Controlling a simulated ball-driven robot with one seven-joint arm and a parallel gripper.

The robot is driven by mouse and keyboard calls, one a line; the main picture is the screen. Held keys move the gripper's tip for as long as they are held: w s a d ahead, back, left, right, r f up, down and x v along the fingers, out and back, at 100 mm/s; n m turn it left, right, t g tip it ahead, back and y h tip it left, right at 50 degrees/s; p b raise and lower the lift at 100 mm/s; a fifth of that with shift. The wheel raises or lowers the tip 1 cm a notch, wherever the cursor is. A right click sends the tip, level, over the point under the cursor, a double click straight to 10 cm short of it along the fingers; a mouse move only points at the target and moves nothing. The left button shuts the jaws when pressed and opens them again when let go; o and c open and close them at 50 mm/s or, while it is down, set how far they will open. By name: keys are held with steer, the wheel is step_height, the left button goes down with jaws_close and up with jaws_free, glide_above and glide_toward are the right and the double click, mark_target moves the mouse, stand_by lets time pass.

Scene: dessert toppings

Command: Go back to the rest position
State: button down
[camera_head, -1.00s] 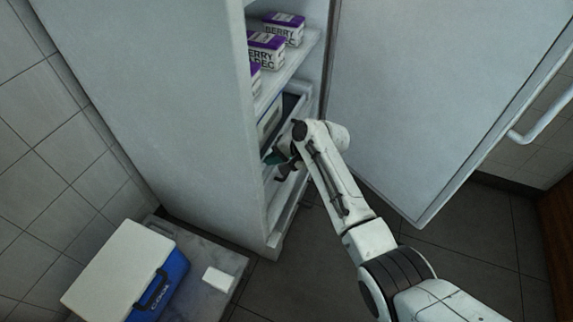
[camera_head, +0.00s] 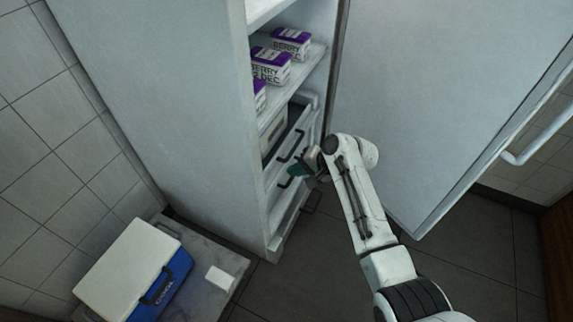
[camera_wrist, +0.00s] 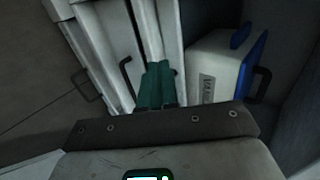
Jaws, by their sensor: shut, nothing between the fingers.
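My gripper (camera_head: 297,170) is at the front of the open fridge, close beside its drawer fronts. Its green fingers (camera_wrist: 157,87) show together in the wrist view, with nothing held between them. Whether the fingers touch a drawer front is hard to tell. My white arm reaches in from the lower right of the head view.
The fridge door (camera_head: 430,90) stands open at right. Purple-topped cartons (camera_head: 271,64) sit on a shelf above the drawers. A white-and-blue box (camera_wrist: 213,67) is behind the fingers in the wrist view. A blue cooler (camera_head: 133,268) stands at lower left. Dark floor is clear below.

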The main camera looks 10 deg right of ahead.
steer(key=p+v, duration=0.1)
steer(key=v, duration=0.4)
steer(key=shift+s+d+r+p, duration=0.1)
steer(key=shift+d+r+p, duration=0.1)
steer(key=shift+d+p, duration=0.15)
